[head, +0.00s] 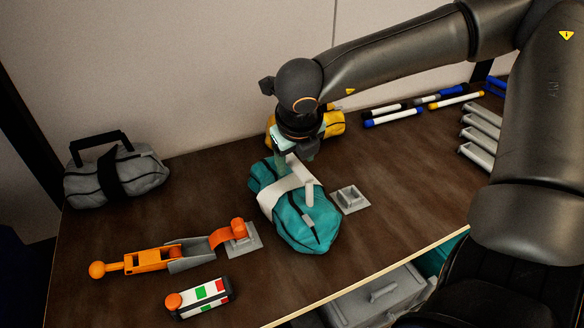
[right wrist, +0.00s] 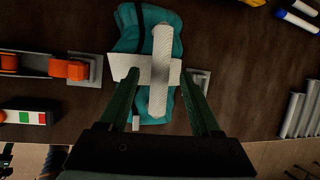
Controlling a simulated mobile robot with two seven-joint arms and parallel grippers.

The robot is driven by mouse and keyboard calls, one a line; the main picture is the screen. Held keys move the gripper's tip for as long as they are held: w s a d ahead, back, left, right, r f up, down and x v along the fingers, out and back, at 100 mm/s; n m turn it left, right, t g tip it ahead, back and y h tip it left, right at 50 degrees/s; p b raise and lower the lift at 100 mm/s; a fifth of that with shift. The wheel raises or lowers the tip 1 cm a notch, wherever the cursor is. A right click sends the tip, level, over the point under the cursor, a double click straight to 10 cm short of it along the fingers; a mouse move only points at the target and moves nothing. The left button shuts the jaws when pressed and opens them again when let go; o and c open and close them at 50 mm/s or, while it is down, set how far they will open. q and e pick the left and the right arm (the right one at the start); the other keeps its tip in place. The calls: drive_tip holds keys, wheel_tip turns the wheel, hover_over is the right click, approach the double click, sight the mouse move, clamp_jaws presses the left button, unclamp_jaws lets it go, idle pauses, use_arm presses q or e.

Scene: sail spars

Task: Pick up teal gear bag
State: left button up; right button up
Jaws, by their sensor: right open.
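The teal gear bag (head: 308,227) lies on the dark wooden table near the middle of the head view, with a white band around it and a raised white handle. It also shows in the right wrist view (right wrist: 150,110), with its white handle (right wrist: 160,68) standing toward the camera. My right gripper (head: 290,160) is above the far end of the bag in the head view. In the right wrist view its two fingers (right wrist: 160,85) are apart, one on each side of the handle. I cannot tell whether they touch the bag. My left gripper is not in view.
A grey bag (head: 115,180) sits at the back left and a yellow bag (head: 334,123) behind my right gripper. An orange lever device (head: 150,262) and a striped box (head: 201,298) lie left. A grey bracket (head: 350,199) is right of the teal bag. Several coloured tubes (head: 394,117) lie back right.

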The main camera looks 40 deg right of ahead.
drive_tip(key=shift+b, duration=0.3)
idle(0.4)
drive_tip(key=shift+f+b, duration=0.2)
drive_tip(key=shift+b, duration=0.45)
idle(0.5)
clamp_jaws()
idle(0.3)
idle(1.0)
